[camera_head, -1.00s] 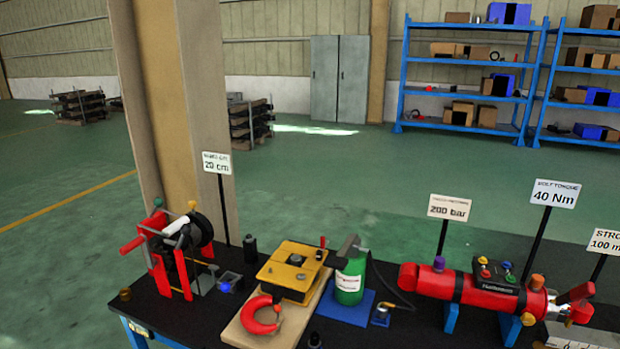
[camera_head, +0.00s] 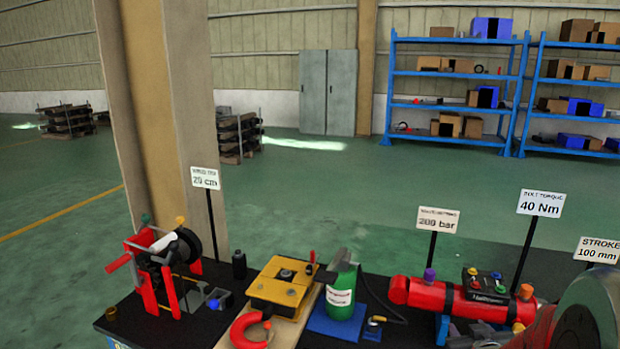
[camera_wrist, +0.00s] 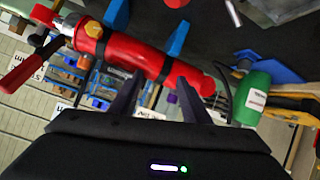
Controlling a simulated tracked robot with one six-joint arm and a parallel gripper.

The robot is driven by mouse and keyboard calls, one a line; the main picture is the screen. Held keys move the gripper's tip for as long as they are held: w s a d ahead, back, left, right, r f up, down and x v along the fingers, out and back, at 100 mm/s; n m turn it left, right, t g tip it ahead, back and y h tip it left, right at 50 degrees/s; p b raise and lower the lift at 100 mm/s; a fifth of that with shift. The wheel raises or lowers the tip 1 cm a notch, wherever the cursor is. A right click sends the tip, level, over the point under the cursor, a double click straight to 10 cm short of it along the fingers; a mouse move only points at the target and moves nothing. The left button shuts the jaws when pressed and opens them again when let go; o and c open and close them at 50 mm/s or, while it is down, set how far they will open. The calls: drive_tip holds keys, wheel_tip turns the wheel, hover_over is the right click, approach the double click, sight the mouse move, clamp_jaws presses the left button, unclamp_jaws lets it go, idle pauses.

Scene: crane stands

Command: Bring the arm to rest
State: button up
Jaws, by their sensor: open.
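My gripper (camera_wrist: 157,97) shows in the wrist view with its two dark fingers apart and nothing between them. Beyond the fingers lies the red cylinder (camera_wrist: 125,52), with a green bottle (camera_wrist: 251,97) to its right. In the head view a rounded grey and red part of my arm fills the lower right corner and covers the right end of the red cylinder (camera_head: 440,296). My gripper itself is not seen in the head view.
The black bench holds a red winch (camera_head: 160,265), a yellow block (camera_head: 283,283), a red shackle (camera_head: 246,331) and the green bottle (camera_head: 341,291). Sign posts, such as the 40 Nm sign (camera_head: 541,203), rise behind. A pillar (camera_head: 165,130) stands behind the bench at left.

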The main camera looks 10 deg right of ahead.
drive_tip(key=s+a+r+n+g+y, duration=0.1)
drive_tip(key=s+a+r+y, duration=0.1)
drive_tip(key=a, duration=0.8)
drive_tip(key=s+a+r+g+y, duration=0.2)
drive_tip(key=s+a+r, duration=0.2)
drive_tip(key=s+a, duration=0.3)
drive_tip(key=s+a+r+n+g+y, duration=0.1)
drive_tip(key=s+a, duration=0.4)
drive_tip(key=a, duration=0.9)
wheel_tip(320, 180, up, 3)
drive_tip(key=shift+s+a+f+n+g+y, duration=0.2)
drive_tip(key=shift+a+n+g+y, duration=0.1)
drive_tip(key=shift+g+y, duration=0.2)
drive_tip(key=shift+d, duration=0.15)
